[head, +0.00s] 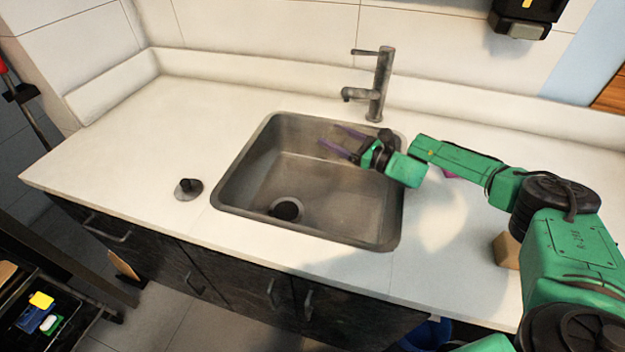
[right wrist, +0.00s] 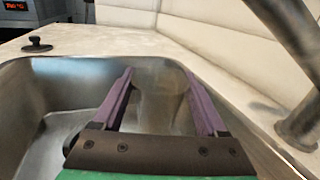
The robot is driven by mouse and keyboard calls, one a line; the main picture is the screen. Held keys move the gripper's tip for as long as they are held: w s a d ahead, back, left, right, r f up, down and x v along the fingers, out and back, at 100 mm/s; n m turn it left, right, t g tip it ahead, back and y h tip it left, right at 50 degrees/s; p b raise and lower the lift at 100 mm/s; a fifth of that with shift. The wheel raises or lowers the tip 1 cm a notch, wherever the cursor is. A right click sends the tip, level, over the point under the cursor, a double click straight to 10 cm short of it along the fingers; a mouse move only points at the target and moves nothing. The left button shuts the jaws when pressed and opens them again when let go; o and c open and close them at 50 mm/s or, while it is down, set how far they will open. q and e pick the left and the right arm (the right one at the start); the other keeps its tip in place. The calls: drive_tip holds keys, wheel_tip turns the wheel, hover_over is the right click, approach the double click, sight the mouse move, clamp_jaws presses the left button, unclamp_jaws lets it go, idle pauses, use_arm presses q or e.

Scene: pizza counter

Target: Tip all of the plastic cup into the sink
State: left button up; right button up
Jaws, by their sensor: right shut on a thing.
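The steel sink (head: 237,187) is set into the white counter, its dark drain (head: 286,209) at the bottom left. My right gripper (head: 341,142) is over the back right part of the basin. In the right wrist view its purple fingers are shut on a see-through plastic cup (right wrist: 162,98). The cup is faint against the steel, and I cannot tell its contents or its exact tilt. It is too faint to make out in the head view. My left gripper is not in view.
The grey tap (head: 379,85) stands behind the sink, close to my right gripper. A dark stopper (head: 188,188) lies on the counter left of the sink. A brown block (head: 507,250) and a pink thing (head: 449,173) are at the right. The left counter is mostly clear.

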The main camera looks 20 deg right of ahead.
drive_tip(key=shift+w+d+f+m, duration=0.15)
drive_tip(key=shift+w+f+m, duration=0.05)
drive_tip(key=shift+f+m, duration=0.1)
drive_tip(key=shift+r, duration=0.1)
wheel_tip(320, 180, up, 6)
drive_tip(key=p, duration=0.5)
drive_tip(key=shift+p, duration=0.3)
